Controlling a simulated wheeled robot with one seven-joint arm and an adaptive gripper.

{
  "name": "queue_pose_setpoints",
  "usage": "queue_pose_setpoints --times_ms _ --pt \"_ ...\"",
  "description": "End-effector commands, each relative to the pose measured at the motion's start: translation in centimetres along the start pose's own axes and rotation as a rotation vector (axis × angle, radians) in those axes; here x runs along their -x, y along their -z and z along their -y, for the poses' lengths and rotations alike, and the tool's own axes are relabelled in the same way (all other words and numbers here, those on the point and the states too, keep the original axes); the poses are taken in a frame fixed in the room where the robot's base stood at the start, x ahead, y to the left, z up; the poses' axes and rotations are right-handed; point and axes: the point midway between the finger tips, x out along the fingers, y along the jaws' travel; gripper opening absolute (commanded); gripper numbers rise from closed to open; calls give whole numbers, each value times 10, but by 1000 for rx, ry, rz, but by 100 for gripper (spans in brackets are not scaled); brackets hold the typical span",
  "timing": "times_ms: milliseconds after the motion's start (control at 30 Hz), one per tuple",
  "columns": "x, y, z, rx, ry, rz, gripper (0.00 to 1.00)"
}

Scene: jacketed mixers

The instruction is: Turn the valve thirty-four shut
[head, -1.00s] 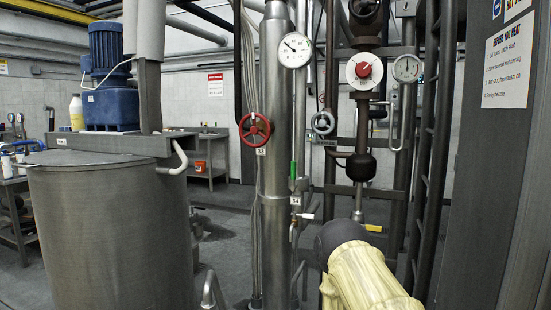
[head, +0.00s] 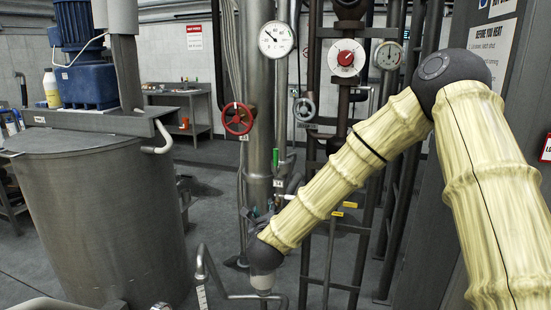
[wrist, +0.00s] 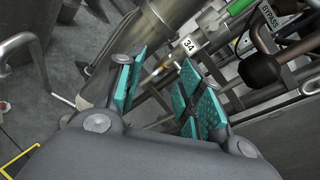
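The small valve with the green handle (head: 276,158) is on a thin pipe beside the big steel column. The handle stands upright, above the "34" tag (head: 279,183). In the wrist view, the tag (wrist: 190,44) is just beyond my fingers, and a green handle (wrist: 241,6) shows at the top edge. My gripper (head: 262,215) is in front of the column, below the tag. In the wrist view my gripper (wrist: 160,72) is open, its teal pads apart with nothing clearly held between them. My forearm covers part of the pipes to the right.
A red handwheel (head: 237,118) is on the column above left. A jacketed vessel (head: 100,220) stands left. A bent pipe (head: 203,262) rises at the front. In the wrist view, a "BYPASS" tag (wrist: 268,15) and dark fittings (wrist: 258,70) are close on the right.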

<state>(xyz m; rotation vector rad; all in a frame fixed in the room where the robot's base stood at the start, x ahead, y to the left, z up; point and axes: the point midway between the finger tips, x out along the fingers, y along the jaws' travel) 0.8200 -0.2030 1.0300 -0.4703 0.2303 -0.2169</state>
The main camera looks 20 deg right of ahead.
Motion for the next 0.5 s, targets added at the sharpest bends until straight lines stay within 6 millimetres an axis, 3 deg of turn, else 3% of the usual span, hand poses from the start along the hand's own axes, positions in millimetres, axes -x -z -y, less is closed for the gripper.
queue_pose_setpoints --times_ms 33,100,200,333,500 --pt "-1 -36 24 -105 42 26 37" --pt "-3 -69 46 -236 88 59 37" --pt "-2 -101 71 -378 135 97 37" --pt "-2 -123 88 -481 166 125 37" --pt "-9 -130 94 -511 174 133 37"
